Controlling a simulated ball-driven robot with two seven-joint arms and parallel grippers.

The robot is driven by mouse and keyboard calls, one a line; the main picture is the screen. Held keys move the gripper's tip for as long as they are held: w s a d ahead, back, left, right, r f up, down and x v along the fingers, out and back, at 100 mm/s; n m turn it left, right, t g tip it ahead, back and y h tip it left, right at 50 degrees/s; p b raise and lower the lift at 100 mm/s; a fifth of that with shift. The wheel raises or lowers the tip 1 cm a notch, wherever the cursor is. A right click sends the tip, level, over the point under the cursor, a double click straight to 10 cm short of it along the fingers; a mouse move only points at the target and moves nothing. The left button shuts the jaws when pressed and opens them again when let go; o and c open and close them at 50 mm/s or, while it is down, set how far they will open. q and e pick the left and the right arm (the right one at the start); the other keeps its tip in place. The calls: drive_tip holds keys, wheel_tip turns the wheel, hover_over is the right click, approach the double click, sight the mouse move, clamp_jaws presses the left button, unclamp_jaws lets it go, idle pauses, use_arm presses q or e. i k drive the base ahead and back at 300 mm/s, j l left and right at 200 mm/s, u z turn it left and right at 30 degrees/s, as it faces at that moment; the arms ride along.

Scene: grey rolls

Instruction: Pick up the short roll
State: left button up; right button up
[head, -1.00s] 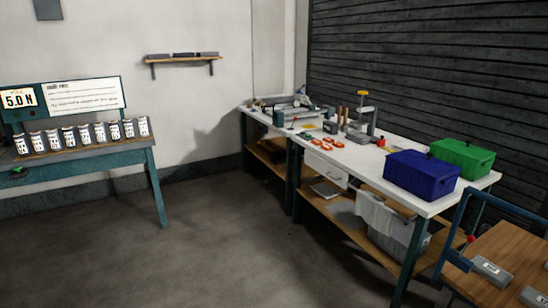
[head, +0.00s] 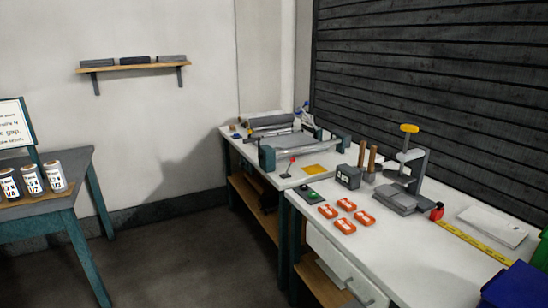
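No gripper of mine is in the head view. At the back end of the white workbench (head: 390,252), a grey roll (head: 270,122) lies on its side. In front of it, a longer pale roll (head: 308,146) lies between the dark end blocks of a stand (head: 268,158). I cannot tell for certain which of these is the short roll.
Orange pieces (head: 345,204), a grey block (head: 348,177), a clamp stand (head: 408,165) and a yellow tape (head: 470,243) lie on the bench. A blue box (head: 515,288) is at lower right. A table (head: 75,220) with white labelled cylinders (head: 31,180) stands left. A wall shelf (head: 135,67) holds grey blocks. The floor between is clear.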

sight(250, 123)
drive_tip(key=i+j+u, duration=0.1)
drive_tip(key=i+u, duration=0.3)
drive_tip(key=i, duration=0.35)
drive_tip(key=i+l+u, duration=0.1)
drive_tip(key=i+u, duration=0.3)
drive_tip(key=i, duration=0.3)
drive_tip(key=i+z, duration=0.35)
drive_tip(key=i, duration=0.3)
drive_tip(key=i+z, duration=0.35)
drive_tip(key=i, duration=0.25)
drive_tip(key=i+z, duration=0.1)
drive_tip(key=i, duration=0.35)
